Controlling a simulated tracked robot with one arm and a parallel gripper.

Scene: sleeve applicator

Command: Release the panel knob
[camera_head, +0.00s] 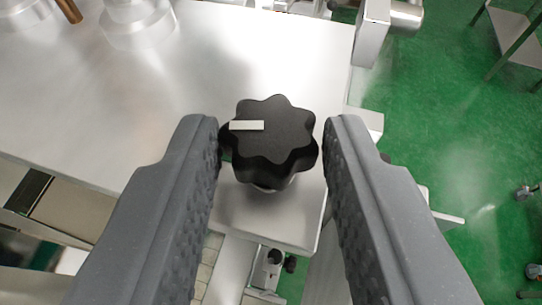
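The panel knob (275,135) is black with a lobed rim and a pale marker bar on the left of its top. It stands upright on a short metal base at the front of a silver panel. My gripper (272,145) has its two grey, textured fingers on either side of the knob. A thin gap shows between the knob and the right finger. The left finger lies very close to the knob's left lobe, and I cannot tell if they touch. The fingers are apart and do not visibly clamp the knob.
The silver panel (170,90) stretches away to the left and back. Metal cylindrical parts (137,22) stand at its far left. A metal bracket (370,35) rises at the right edge. Green floor (430,120) and a metal table (515,35) lie at the right.

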